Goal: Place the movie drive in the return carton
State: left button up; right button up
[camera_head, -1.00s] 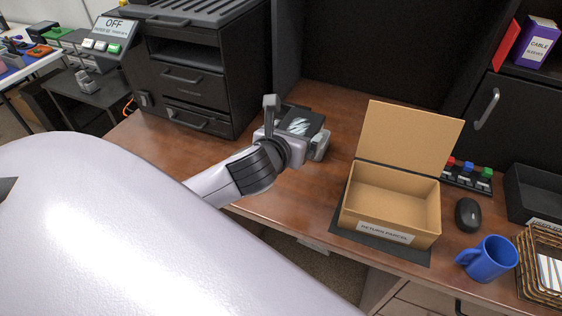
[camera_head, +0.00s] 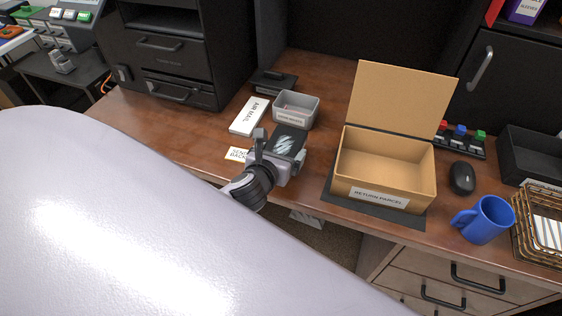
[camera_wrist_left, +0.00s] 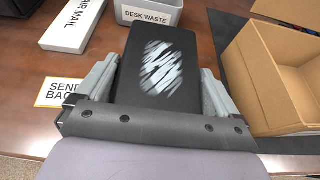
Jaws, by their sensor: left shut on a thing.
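The movie drive, a flat black box with a white scribbled mark, is held in my left gripper (camera_wrist_left: 160,92). The drive (camera_wrist_left: 160,60) fills the middle of the left wrist view, and the gripper's two grey fingers close on its sides. In the head view the drive (camera_head: 288,142) is over the desk, left of the return carton. The return carton (camera_head: 380,192) is an open, empty brown box with its lid raised at the back and a "RETURN PARCEL" label in front. It also shows at the right of the left wrist view (camera_wrist_left: 252,82). My right gripper does not show.
A grey "DESK WASTE" bin (camera_head: 297,110), a white "AIR MAIL" box (camera_head: 249,116) and a "SEND BACK" card (camera_head: 236,154) lie around the gripper. A dark mat (camera_head: 330,207) lies under the carton. Right of it are a mouse (camera_head: 462,178) and blue mug (camera_head: 484,220).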

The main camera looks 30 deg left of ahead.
pick_arm(q)
jog(key=shift+f+b, duration=0.45)
jog(key=shift+f, duration=1.1)
jog(key=shift+f, duration=0.15)
jog(key=o, duration=1.4)
jog(key=shift+f, duration=0.15)
jog(key=shift+r, duration=0.2)
jog(key=p+v, duration=0.1)
jog(key=v, duration=1)
jog(key=s+d+f+n+g+h, duration=0.1)
jog(key=s+d+f+n, duration=0.1)
jog(key=n, duration=0.8)
jog(key=s+d+f+n+g+h, duration=0.1)
jog(key=s+d+f+n+h, duration=0.1)
jog(key=n, duration=0.8)
jog(key=s+d+f+n+h, duration=0.2)
jog(key=s+f+n, duration=0.2)
jog(key=n, duration=0.7)
jog(key=shift+s+d+f+g, duration=0.1)
jog(key=shift+f+g, duration=0.1)
jog(key=shift+f, duration=0.35)
jog(key=shift+s+d+f+g, duration=0.1)
jog(key=shift+d+f+g, duration=0.1)
jog(key=shift+f, duration=0.35)
